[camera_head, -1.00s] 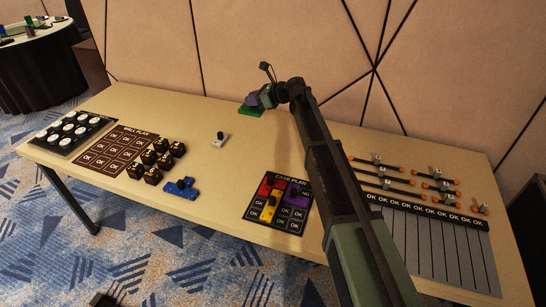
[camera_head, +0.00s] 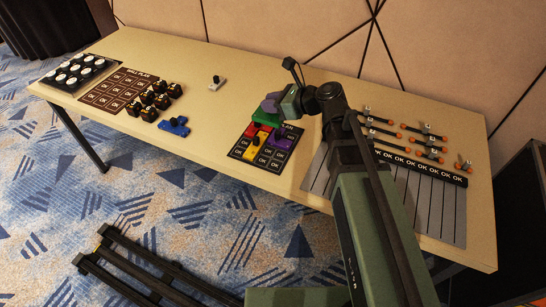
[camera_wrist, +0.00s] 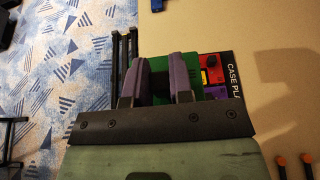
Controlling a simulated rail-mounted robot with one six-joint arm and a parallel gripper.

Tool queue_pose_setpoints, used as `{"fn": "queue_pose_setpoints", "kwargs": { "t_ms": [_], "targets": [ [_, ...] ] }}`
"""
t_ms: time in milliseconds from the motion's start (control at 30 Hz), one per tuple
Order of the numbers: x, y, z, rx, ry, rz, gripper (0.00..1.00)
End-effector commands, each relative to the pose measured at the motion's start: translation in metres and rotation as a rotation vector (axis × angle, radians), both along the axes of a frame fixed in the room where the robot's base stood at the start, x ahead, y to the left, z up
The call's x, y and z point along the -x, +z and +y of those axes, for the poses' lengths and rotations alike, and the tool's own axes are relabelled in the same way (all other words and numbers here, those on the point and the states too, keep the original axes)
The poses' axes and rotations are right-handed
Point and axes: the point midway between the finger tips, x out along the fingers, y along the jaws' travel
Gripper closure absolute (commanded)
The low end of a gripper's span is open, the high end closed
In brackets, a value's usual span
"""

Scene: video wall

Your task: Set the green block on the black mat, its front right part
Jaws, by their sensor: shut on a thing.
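My gripper (camera_head: 272,103) is shut on the green block (camera_head: 264,117) and holds it over the back edge of the black mat (camera_head: 268,166). In the wrist view the purple fingers (camera_wrist: 166,62) stand on both sides of the green block (camera_wrist: 158,86), and they partly hide it. The mat also shows in the wrist view (camera_wrist: 234,98). A red block (camera_head: 257,130), a yellow block (camera_head: 251,148) and a purple block (camera_head: 281,139) lie on the mat. The front right part of the mat looks bare. The block appears raised, but its exact height is unclear.
A blue block (camera_head: 174,126) lies left of the mat, and a white block with a dark knob (camera_head: 216,82) stands behind. Black cubes (camera_head: 154,97) and a brown mat (camera_head: 106,92) are farther left. Orange-ended rods (camera_head: 405,132) and grey strips (camera_head: 420,200) lie right.

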Motion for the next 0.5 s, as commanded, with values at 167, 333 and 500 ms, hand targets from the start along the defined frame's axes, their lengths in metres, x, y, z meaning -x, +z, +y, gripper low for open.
{"fn": "queue_pose_setpoints", "kwargs": {
  "t_ms": [167, 333, 500],
  "targets": [
    [0.000, -0.069, 0.000, 0.000, 0.000, 0.000, 1.00],
    [0.000, -0.128, 0.000, 0.000, 0.000, 0.000, 1.00],
    [0.000, -0.154, 0.000, 0.000, 0.000, 0.000, 1.00]
  ]
}}
